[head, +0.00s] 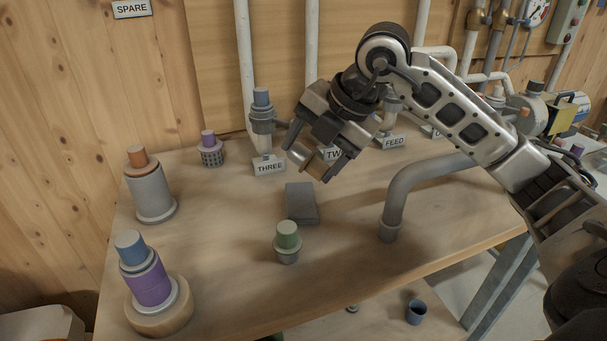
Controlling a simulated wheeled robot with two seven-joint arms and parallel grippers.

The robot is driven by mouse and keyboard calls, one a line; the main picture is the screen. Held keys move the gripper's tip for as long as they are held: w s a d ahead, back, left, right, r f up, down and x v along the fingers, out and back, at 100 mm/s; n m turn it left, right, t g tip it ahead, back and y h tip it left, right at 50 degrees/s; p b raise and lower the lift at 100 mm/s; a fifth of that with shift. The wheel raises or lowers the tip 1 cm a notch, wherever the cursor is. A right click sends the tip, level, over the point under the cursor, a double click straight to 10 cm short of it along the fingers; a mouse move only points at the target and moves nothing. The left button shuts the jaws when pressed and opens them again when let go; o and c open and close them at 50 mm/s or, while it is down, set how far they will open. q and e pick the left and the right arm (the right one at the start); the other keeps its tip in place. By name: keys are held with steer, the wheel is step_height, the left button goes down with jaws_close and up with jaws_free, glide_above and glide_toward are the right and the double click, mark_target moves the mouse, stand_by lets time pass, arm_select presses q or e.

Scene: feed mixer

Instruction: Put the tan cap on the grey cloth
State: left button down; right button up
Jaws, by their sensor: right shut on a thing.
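My right gripper (318,165) reaches in from the right and is shut on the tan cap (329,154), which is partly hidden between its fingers. The gripper and cap are in the air above the bench, behind and slightly right of the grey cloth (302,203). The cloth lies folded on the bench with nothing on it. My left gripper is not in view.
A post with a blue cap (261,97) and the THREE label (268,167) stands left of the gripper. A green-capped piece (287,240) stands in front of the cloth. A bent grey pipe (405,190) rises at right. Bare bench lies left of the cloth.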

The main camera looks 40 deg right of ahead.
mark_target(311, 153)
steer(key=w+f, duration=0.2)
steer(key=f, duration=0.1)
steer(key=shift+w+d+f, duration=0.2)
steer(key=shift+w, duration=0.2)
steer(key=f, duration=0.3)
steer(key=shift+w+f, duration=0.2)
steer(key=shift+f, duration=0.05)
steer(key=o, duration=1.1)
steer(key=v, duration=1.2)
